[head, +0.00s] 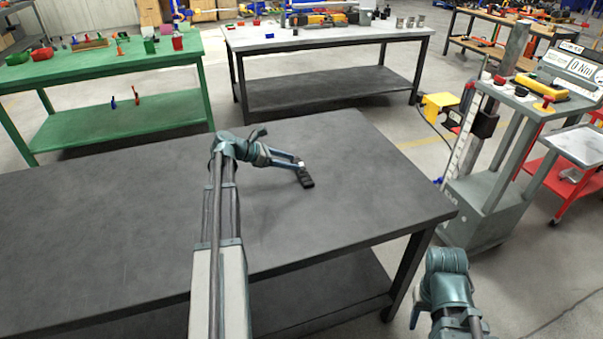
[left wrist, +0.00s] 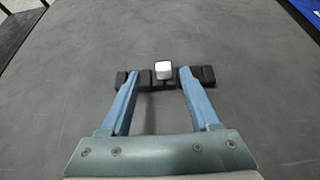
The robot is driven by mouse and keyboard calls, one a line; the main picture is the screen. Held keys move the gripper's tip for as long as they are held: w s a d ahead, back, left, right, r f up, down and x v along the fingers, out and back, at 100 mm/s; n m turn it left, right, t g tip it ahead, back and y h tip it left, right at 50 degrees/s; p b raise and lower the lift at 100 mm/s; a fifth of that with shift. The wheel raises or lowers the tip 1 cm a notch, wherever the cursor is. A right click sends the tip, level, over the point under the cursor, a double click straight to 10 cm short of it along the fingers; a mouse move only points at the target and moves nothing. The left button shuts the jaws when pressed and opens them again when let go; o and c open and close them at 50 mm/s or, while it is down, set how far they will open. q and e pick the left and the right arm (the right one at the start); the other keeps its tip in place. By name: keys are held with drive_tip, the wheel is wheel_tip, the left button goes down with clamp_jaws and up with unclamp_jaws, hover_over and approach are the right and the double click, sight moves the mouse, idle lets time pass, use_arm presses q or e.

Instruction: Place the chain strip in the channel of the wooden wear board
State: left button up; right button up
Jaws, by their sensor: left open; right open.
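A short black chain strip (head: 306,179) lies on the dark grey table, right at the tips of my left gripper (head: 299,163). In the left wrist view the strip (left wrist: 208,75) runs crosswise in black blocks, with a small pale square piece (left wrist: 163,70) at its middle. My left gripper (left wrist: 161,79) is open, its two blue fingers reaching over the strip on either side of the pale piece. The fingers hide parts of the strip. I cannot make out a channelled wooden wear board. My right arm shows at the lower right, but its fingertips are not visible.
The dark table top (head: 120,230) is otherwise bare, with free room around the strip. A green table (head: 110,58) and a grey bench (head: 320,38) behind hold small items. A grey test stand (head: 480,205) and a red cart (head: 565,185) stand to the right.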

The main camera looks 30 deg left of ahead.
sight(301, 164)
use_arm(q)
drive_tip(key=b+x, duration=0.1)
drive_tip(key=x, duration=0.3)
drive_tip(key=shift+s+d+b, duration=0.2)
drive_tip(key=shift+b, duration=0.1)
drive_tip(key=shift+w+d+f, duration=0.1)
drive_tip(key=shift+w+d, duration=0.15)
drive_tip(key=shift+w, duration=0.1)
drive_tip(key=shift+c, duration=0.3)
clamp_jaws()
idle(0.5)
